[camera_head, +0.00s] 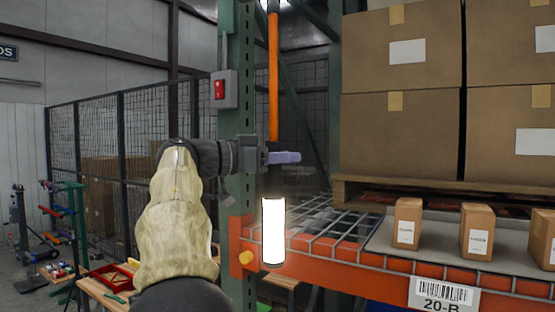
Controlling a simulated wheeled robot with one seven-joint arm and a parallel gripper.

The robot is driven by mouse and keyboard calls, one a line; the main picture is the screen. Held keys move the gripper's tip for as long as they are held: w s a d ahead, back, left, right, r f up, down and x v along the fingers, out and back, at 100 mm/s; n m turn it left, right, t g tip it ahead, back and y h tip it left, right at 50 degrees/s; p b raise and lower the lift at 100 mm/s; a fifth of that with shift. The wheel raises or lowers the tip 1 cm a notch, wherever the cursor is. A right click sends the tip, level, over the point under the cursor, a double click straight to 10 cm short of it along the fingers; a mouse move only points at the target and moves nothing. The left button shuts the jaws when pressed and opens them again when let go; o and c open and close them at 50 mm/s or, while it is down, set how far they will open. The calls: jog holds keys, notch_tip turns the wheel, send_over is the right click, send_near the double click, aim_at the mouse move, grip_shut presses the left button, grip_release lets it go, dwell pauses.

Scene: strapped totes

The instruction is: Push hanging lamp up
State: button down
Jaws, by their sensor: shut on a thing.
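The hanging lamp (273,230) is a bright white glowing cylinder, upright, in front of the shelf's left end. An orange rod or cord (273,80) comes straight down from the top of the picture above it. My gripper (287,157) has lavender fingers that point right, level with the gap between the orange rod's lower end and the glowing part. It is shut on the lamp's upper part. The exact grip is small and partly hidden by the gripper itself.
The orange shelf beam (350,258) and wire deck (325,226) lie right of the lamp. Small cartons (478,228) stand on the shelf, with big boxes (400,130) behind.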

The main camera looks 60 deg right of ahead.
jog(key=shift+r, duration=0.45)
jog(key=c, duration=1.2)
grip_release()
jog(key=shift+c, duration=0.2)
jog(key=shift+o, duration=0.9)
jog(key=shift+f, duration=0.1)
jog(key=shift+f, duration=0.1)
jog(key=shift+w+a+f+b, duration=0.15)
jog(key=shift+w+a+b, duration=0.15)
jog(key=shift+a, duration=0.15)
jog(key=b+v, duration=0.2)
jog(key=v, duration=1.4)
jog(key=shift+a+b, duration=0.25)
jog(key=shift+b, duration=0.15)
jog(key=shift+w+d, duration=0.1)
